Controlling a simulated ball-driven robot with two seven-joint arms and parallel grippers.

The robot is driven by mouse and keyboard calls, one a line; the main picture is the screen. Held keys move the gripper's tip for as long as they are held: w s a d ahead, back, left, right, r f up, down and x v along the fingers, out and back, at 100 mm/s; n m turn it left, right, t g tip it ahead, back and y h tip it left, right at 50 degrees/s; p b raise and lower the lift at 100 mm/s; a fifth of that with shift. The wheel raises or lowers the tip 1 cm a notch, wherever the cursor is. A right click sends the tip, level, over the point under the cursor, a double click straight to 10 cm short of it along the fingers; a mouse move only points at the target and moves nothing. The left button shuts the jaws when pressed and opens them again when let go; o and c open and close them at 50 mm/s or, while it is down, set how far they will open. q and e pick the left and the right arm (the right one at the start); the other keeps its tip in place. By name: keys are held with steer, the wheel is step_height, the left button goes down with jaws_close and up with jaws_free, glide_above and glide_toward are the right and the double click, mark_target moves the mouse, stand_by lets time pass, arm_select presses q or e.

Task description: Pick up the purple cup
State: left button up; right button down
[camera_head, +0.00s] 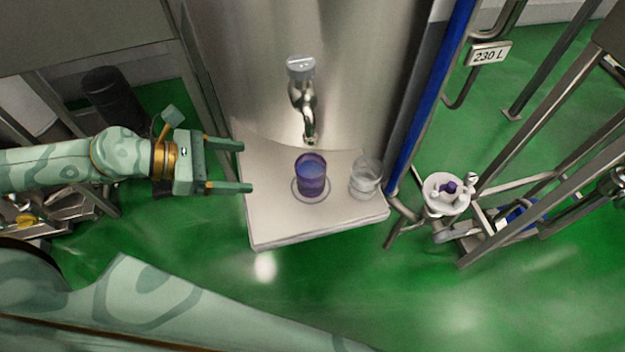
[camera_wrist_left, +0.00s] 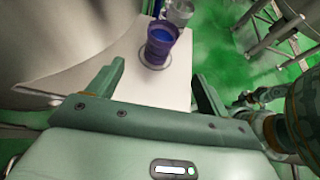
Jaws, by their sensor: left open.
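The purple cup (camera_head: 311,176) stands upright on a white shelf (camera_head: 275,232) under a metal tap (camera_head: 304,95). A round ring mark shows on the shelf around its base. In the left wrist view the purple cup (camera_wrist_left: 160,42) stands beyond the fingers, with its inside looking blue. My left gripper (camera_head: 247,167) is open and empty at the left edge of the shelf. Its two fingers point right toward the cup, with a clear gap between fingertips and cup. In the left wrist view the open left gripper (camera_wrist_left: 153,82) frames bare shelf.
A clear glass (camera_head: 365,179) stands on the shelf just right of the purple cup. A steel wall rises behind the shelf. A blue vertical bar (camera_head: 433,92) and metal frames stand to the right. The shelf's front left part is bare.

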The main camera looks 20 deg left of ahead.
arm_select(q)
steer(key=w+d+f, duration=0.1)
glide_toward(311, 170)
steer(key=d, duration=0.1)
steer(key=d+r, duration=0.1)
steer(key=d, duration=0.1)
steer(key=shift+d, duration=0.3)
steer(key=shift+w+d+f, duration=0.2)
steer(key=shift+d, duration=0.25)
steer(key=x, duration=0.4)
steer(key=shift+w+d, duration=0.1)
steer(key=shift+d, duration=0.3)
steer(key=shift+r, duration=0.1)
steer(key=c, duration=1.3)
arm_select(e)
steer(key=shift+s+a+f, duration=0.15)
steer(key=shift+s+a, duration=0.25)
steer(key=shift+s, duration=0.35)
